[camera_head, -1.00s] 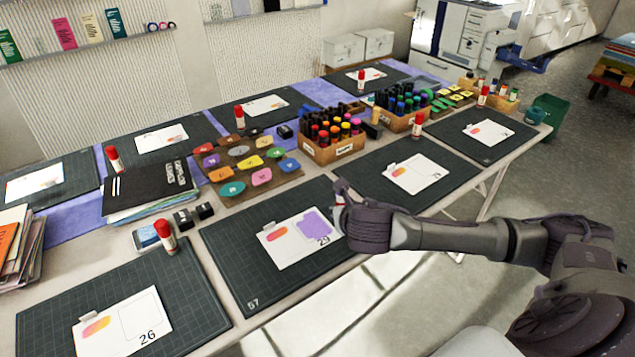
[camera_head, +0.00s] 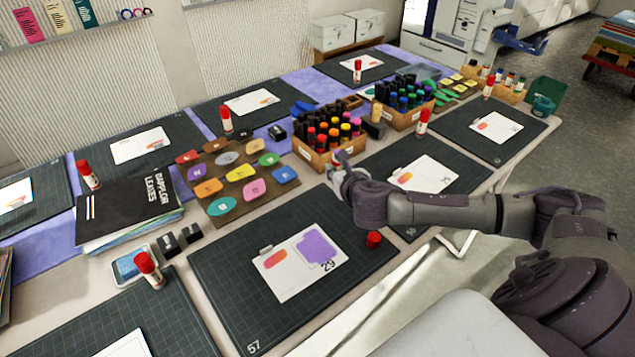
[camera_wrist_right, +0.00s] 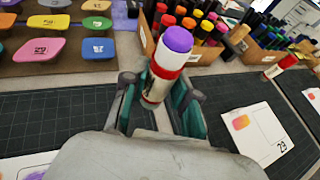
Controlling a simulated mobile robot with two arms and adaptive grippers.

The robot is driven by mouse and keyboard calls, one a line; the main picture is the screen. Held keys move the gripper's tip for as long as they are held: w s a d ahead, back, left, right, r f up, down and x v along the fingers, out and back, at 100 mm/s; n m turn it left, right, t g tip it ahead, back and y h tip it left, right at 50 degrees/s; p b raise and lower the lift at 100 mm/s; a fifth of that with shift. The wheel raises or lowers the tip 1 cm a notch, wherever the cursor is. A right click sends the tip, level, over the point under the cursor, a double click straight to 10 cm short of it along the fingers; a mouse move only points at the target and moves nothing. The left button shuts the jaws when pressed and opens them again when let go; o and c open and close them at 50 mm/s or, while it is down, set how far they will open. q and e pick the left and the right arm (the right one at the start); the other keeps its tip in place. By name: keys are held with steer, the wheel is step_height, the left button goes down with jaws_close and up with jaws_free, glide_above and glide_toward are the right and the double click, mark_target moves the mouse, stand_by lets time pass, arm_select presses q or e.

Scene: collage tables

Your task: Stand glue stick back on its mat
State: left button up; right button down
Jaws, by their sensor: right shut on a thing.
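My right gripper (camera_head: 338,168) is over the table near the back right corner of the dark mat (camera_head: 225,270) marked 57. In the right wrist view, the right gripper (camera_wrist_right: 160,88) is shut on a glue stick (camera_wrist_right: 154,90) with a white body, red collar and purple top end. In the head view I cannot clearly make out the held stick. A red cap (camera_head: 374,239) rests on the mat, right of the card (camera_head: 284,284) marked 29, which bears a purple patch (camera_head: 318,248). My left gripper is not in view.
A crate of markers (camera_head: 318,158) stands just behind the right gripper. A brown board with coloured pieces (camera_head: 245,205) lies left of it. Other glue sticks stand around, one (camera_head: 422,122) at the right and one (camera_head: 149,268) at the left. The mat's left part is bare.

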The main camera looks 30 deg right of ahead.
glide_above(318, 196)
steer(key=f, duration=0.3)
steer(key=shift+s+d+f, duration=0.1)
steer(key=shift+s, duration=0.15)
steer(key=shift+w+f, duration=0.2)
steer(key=shift+f, duration=0.5)
step_height(318, 196, down, 2)
steer(key=shift+f+b, duration=0.25)
steer(key=shift+b, duration=0.05)
steer(key=shift+f, duration=0.3)
steer(key=shift+s+a+f, duration=0.2)
steer(key=shift+f, duration=0.4)
steer(key=c, duration=1.1)
jaws_free()
steer(key=shift+f, duration=0.2)
steer(key=shift+o, duration=1)
steer(key=shift+w+d, duration=0.1)
steer(key=shift+w, duration=0.1)
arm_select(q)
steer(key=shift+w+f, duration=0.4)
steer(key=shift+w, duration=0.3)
arm_select(e)
steer(key=shift+r, duration=0.15)
